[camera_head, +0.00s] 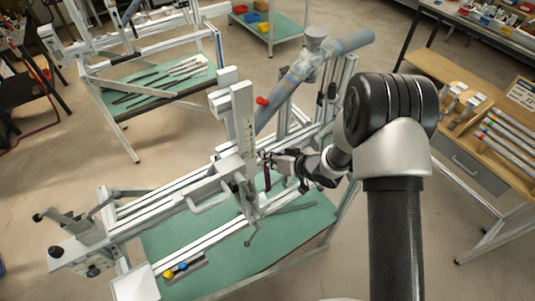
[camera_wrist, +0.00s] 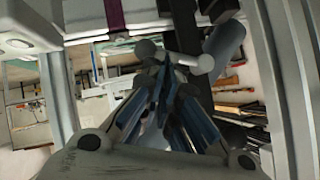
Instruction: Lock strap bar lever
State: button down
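A frame jig of pale aluminium rails (camera_head: 170,208) stands over a green shelf. A pale upright bar (camera_head: 243,120) rises from its middle. My gripper (camera_head: 268,158) reaches in from the right, beside the lower part of this bar. There my gripper's fingers (camera_wrist: 166,72) converge at a small light lever (camera_wrist: 192,61) with rounded ends. The fingers look shut on it, but their tips partly hide the contact.
A grey-blue tube (camera_head: 335,52) with a red knob (camera_head: 262,101) near it lies slanted behind my gripper. Rails and uprights stand close around the fingers. A wooden workbench (camera_head: 455,75) is at the right. The floor at the lower right is clear.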

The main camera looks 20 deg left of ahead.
jog(key=shift+w+d+f, duration=0.15)
jog(key=shift+d+f, duration=0.05)
jog(key=shift+f, duration=0.45)
jog(key=shift+w+f+b, duration=0.1)
jog(key=shift+f+b, duration=0.2)
jog(key=shift+b, duration=0.15)
dwell(0.6)
